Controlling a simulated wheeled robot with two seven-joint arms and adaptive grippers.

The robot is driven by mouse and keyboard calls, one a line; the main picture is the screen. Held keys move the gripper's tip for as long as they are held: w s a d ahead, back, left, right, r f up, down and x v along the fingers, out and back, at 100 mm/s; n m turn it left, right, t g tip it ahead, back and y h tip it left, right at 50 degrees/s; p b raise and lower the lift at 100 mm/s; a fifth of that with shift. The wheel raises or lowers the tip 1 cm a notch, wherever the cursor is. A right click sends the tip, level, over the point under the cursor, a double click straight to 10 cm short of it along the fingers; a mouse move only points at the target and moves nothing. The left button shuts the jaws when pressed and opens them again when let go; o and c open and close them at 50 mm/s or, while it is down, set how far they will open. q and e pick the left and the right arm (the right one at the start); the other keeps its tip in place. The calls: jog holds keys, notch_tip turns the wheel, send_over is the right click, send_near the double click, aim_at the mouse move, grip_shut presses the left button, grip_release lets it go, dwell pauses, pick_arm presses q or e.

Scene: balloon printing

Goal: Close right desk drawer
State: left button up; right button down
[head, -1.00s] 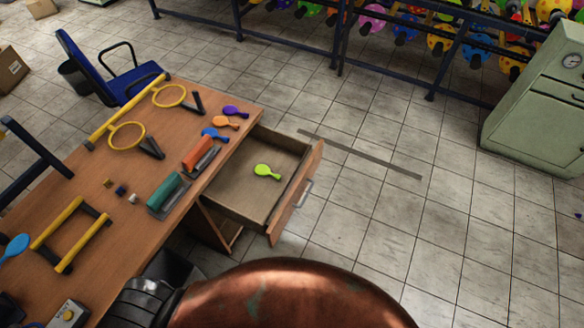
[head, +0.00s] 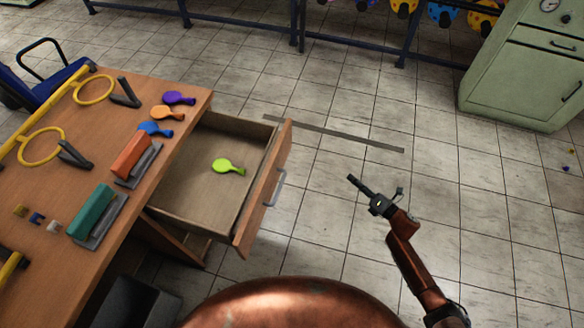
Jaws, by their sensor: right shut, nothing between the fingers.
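The right desk drawer (head: 165,203) is pulled out from the wooden desk (head: 70,145). Its wooden front (head: 262,190) has a metal handle (head: 276,187) on the outer face, facing right. A lime-green balloon (head: 228,167) lies inside the drawer. My right gripper (head: 351,179) is shut and empty, to the right of the drawer front and apart from it, over the floor. Its fingers point up and left in the head view. My left gripper is not in the view.
Purple, orange and blue balloons (head: 179,98) lie near the desk's far edge, beside orange and teal-handled tools (head: 92,210). A green cabinet (head: 530,70) stands at the upper right. A dark rack (head: 300,28) runs along the back.

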jog(key=a+r+n+g+y+b, duration=0.3)
jog(key=a+r+n+y+b, duration=0.15)
jog(key=a+n, duration=0.45)
pick_arm(q)
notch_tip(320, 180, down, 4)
jog(key=b, duration=0.2)
pick_arm(e)
jog(key=n+g+y, duration=0.2)
jog(key=n+g, duration=0.2)
jog(key=n, duration=0.5)
send_near(280, 163)
jog(key=b+x, duration=0.1)
jog(key=x, duration=0.5)
jog(key=shift+f, duration=0.2)
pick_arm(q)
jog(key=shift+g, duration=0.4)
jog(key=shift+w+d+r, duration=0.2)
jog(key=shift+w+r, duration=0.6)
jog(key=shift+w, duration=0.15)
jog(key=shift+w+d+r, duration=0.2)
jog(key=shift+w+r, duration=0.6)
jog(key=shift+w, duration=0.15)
pick_arm(e)
jog(key=shift+w+a, duration=0.2)
jog(key=shift+a, duration=0.2)
